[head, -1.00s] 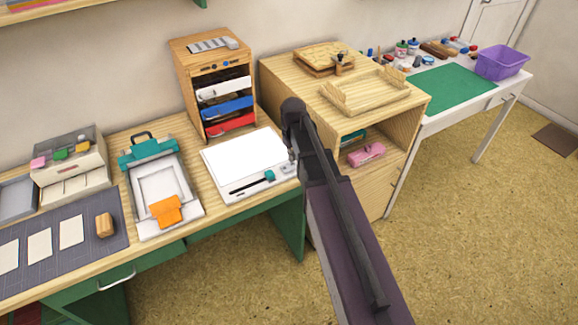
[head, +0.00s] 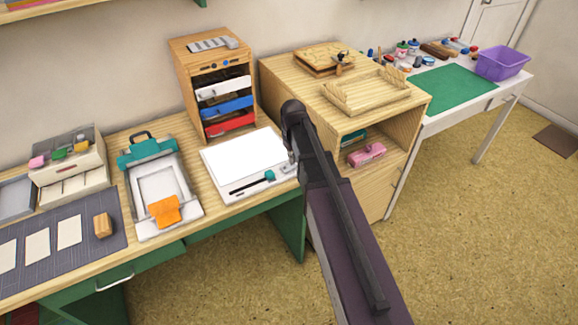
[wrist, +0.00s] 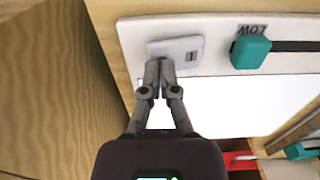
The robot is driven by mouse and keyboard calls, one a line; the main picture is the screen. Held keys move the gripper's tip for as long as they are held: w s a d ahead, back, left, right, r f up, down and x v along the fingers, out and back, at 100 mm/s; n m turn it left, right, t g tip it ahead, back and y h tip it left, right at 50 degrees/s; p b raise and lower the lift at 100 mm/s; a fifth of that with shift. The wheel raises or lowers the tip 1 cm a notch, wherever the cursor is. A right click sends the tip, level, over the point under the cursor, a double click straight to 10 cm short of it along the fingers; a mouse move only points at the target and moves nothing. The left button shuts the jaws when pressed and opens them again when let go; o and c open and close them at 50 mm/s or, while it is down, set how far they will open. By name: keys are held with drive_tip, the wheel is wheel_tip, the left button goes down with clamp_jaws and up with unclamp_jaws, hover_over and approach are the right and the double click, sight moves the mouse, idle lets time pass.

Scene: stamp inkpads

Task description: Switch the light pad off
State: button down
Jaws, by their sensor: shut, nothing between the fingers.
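The light pad (head: 243,153) is a flat white panel in a pale frame, lying on the wooden desk in the head view. Its panel looks bright white. In the wrist view, its frame (wrist: 133,36) carries a grey switch plate (wrist: 178,47) with a small dark mark at one end. Beside the switch is a slider with a teal knob (wrist: 250,50), near the word LOW. My gripper (wrist: 159,66) is shut and empty, its fingertips over the lower edge of the switch plate. I cannot tell whether they touch it. My arm hides the gripper in the head view.
A wooden drawer tower (head: 216,85) stands behind the pad. A teal-and-white press (head: 165,190) is to its left. A wooden cabinet (head: 392,125) stands close on its right, with my arm in front. The cabinet's side also rises close beside my gripper in the wrist view (wrist: 55,90).

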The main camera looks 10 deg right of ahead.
drive_tip(key=shift+f+b, duration=0.5)
idle(0.4)
drive_tip(key=shift+r, duration=0.1)
drive_tip(key=shift+r+p, duration=3.45)
drive_tip(key=shift+p, duration=0.1)
drive_tip(key=s+r+m+p, duration=0.3)
drive_tip(key=s+r+p, duration=0.1)
drive_tip(key=s, duration=1.2)
drive_tip(key=shift+d+m, duration=0.15)
drive_tip(key=shift+m, duration=0.15)
